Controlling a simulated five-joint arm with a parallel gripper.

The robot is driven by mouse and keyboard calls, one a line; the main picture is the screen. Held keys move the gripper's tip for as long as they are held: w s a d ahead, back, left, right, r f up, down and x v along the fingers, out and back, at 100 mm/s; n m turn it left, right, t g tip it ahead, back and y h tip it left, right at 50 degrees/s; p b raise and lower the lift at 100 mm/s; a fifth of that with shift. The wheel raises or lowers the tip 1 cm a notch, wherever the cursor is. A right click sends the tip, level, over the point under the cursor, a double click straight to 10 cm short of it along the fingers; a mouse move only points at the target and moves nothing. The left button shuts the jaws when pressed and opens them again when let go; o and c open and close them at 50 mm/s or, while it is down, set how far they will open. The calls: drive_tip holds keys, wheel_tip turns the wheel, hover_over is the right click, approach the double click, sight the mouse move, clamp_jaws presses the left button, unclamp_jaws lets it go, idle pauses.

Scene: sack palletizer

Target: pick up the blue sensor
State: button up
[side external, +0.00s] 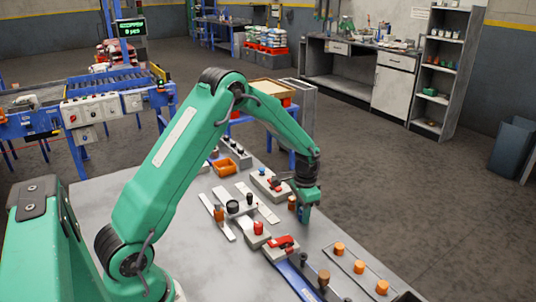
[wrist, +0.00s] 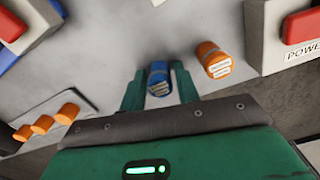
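The blue sensor (wrist: 158,81) is a short blue cylinder with a pale label, seen between the two green fingers of my gripper (wrist: 159,88) in the wrist view. The fingers stand apart, one on each side of it, with a narrow gap showing at the left finger. Contact with the right finger cannot be made out. In the side view my gripper (side external: 304,208) is low over the right part of the table, and the blue sensor (side external: 299,213) is mostly hidden by it.
An orange sensor (wrist: 213,60) stands just right of the blue one. A box with a red switch (wrist: 300,25) is at the upper right. Orange knobs on a plate (side external: 360,267) lie nearer the front.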

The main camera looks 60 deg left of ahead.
clamp_jaws()
drive_tip(key=shift+r, duration=0.15)
drive_tip(key=shift+r, duration=0.45)
wheel_tip(320, 180, up, 3)
drive_tip(key=shift+r, duration=0.15)
drive_tip(key=s+d+r, duration=0.4)
drive_tip(key=d+r, duration=0.2)
drive_tip(key=d, duration=0.5)
drive_tip(key=shift+r, duration=0.3)
